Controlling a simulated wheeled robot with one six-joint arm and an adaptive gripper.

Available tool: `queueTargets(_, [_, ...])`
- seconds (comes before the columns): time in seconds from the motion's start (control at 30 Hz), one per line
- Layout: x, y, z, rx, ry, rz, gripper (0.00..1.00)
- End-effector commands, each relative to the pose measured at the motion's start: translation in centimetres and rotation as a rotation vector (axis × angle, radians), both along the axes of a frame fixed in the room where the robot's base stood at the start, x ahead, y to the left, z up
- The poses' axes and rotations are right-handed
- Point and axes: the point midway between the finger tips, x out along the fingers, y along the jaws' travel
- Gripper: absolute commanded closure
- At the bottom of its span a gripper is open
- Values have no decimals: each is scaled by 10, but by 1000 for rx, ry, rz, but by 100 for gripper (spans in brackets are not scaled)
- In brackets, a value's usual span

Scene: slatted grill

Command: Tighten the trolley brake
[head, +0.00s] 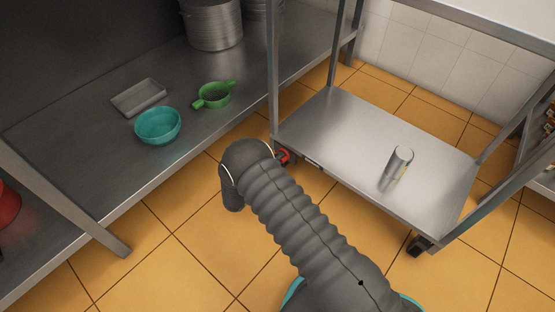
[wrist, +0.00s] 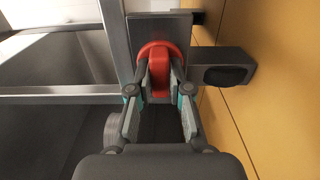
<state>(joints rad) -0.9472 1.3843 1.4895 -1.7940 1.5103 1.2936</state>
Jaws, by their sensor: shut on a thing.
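The trolley (head: 350,148) is a steel frame with a low shelf at the right of the head view. Its red brake knob (head: 283,156) shows at the shelf's near left corner, partly hidden by my arm. In the wrist view the red brake knob (wrist: 158,66) is a round disc with a raised bar across it. My gripper (wrist: 158,88) is shut on the knob, with one finger on each side of the bar. The gripper itself is hidden behind my arm in the head view.
A metal can (head: 400,162) stands on the trolley's low shelf. A steel shelf at the left holds a teal bowl (head: 158,125), a green two-handled pot (head: 214,95), a grey tray (head: 139,97) and a large steel pot (head: 213,25). Orange tiled floor lies open between.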

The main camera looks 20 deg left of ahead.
Motion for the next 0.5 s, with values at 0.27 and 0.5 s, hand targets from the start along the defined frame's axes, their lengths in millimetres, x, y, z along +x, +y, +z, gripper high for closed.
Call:
queueTargets(0.27, [0, 0, 0, 0, 1, 1, 100])
queueTargets(0.5, [0, 0, 0, -1, 1, 1, 56])
